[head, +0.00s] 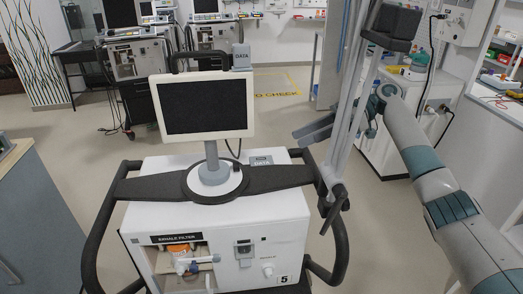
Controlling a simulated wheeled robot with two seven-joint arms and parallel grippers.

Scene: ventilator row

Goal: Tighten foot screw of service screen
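The service screen (204,105), a dark panel in a white frame, stands upright on a grey post on top of the white ventilator numbered 5 (277,218). Its round grey foot (213,181) sits in a dark ring at the middle of the black handle bar. The foot screw cannot be clearly made out; a small dark detail shows at the foot's right rear. My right gripper (299,138) is right of the screen, apart from it, with its dark fingers pointing left. The ventilator's pole partly hides it, and I cannot tell the gap between the fingers. My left gripper is not in view.
A grey pole with a dark block (397,22) on top rises right of the screen. The black handle loop (98,232) surrounds the ventilator. A grey cabinet (38,215) stands at left, a white counter (494,95) at right. More ventilators stand behind. Floor between is open.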

